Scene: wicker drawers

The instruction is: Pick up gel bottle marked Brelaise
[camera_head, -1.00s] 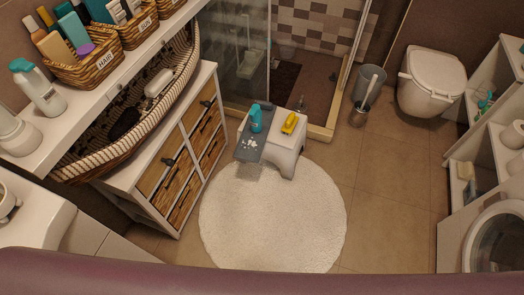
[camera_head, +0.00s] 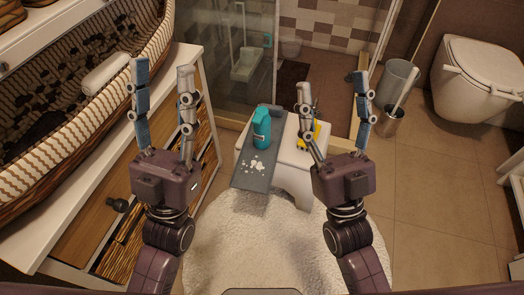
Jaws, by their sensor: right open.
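A teal bottle (camera_head: 262,128) stands upright on a grey cloth (camera_head: 253,178) draped over a white stool (camera_head: 290,166). I cannot read any label on it, so I cannot tell whether it is the Brelaise gel bottle. My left gripper (camera_head: 163,82) is open and empty, left of the bottle and in front of the wicker drawers. My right gripper (camera_head: 333,88) is open and seems empty, right of the bottle. Its finger partly hides a yellow object (camera_head: 313,132) on the stool.
White spots lie on the cloth. The wicker drawer cabinet (camera_head: 78,238) stands at the left, with a basket (camera_head: 140,35) on top. A round white rug (camera_head: 285,250) lies under the stool. A bin (camera_head: 398,80), a brush holder (camera_head: 391,122) and a toilet (camera_head: 480,75) are at the right.

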